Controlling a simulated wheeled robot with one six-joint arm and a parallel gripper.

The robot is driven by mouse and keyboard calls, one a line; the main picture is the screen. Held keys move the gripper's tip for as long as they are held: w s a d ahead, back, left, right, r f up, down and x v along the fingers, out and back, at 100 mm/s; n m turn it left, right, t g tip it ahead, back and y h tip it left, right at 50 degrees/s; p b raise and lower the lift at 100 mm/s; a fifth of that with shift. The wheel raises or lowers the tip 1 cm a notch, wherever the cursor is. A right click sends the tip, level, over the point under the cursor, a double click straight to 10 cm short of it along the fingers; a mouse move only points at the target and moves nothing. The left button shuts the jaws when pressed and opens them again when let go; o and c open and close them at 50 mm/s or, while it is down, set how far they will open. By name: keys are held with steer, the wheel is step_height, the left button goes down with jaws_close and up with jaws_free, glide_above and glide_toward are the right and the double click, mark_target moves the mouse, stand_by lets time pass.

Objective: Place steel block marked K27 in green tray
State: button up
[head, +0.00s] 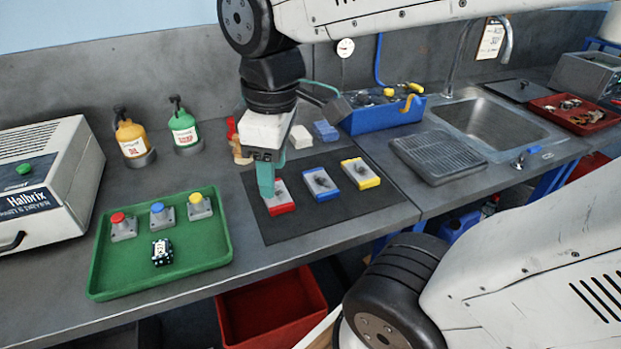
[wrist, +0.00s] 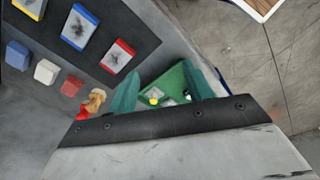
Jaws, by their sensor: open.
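The green tray (head: 185,274) lies at the left front of the bench. It holds grey blocks with red (head: 122,226), blue (head: 159,216) and yellow (head: 200,206) knobs, and a dark, white-spotted cube (head: 162,252). No K27 mark is readable on anything, so I cannot tell which block it is. My gripper (head: 266,186) is open and empty, above the dark mat near the red-edged plate (head: 279,200). In the wrist view, the tray (wrist: 172,82) shows beyond and between my open teal fingers (wrist: 160,72).
Blue-edged (head: 322,185) and yellow-edged (head: 360,173) plates lie on the mat (head: 290,227). White (head: 300,136) and blue (head: 326,131) blocks stand behind; a red block (wrist: 72,86) shows in the wrist view. A white machine (head: 45,185) stands left, two bottles (head: 131,135) behind.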

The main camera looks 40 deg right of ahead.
steer(key=s+d+f+m, duration=0.1)
steer(key=s+d+m, duration=0.1)
steer(key=s+m, duration=0.3)
steer(key=m, duration=0.2)
steer(key=shift+s+d+m, duration=0.2)
steer(key=shift+d+m, duration=0.15)
steer(key=shift+m, duration=0.05)
steer(key=shift+f, duration=0.1)
steer(key=shift+c, duration=0.3)
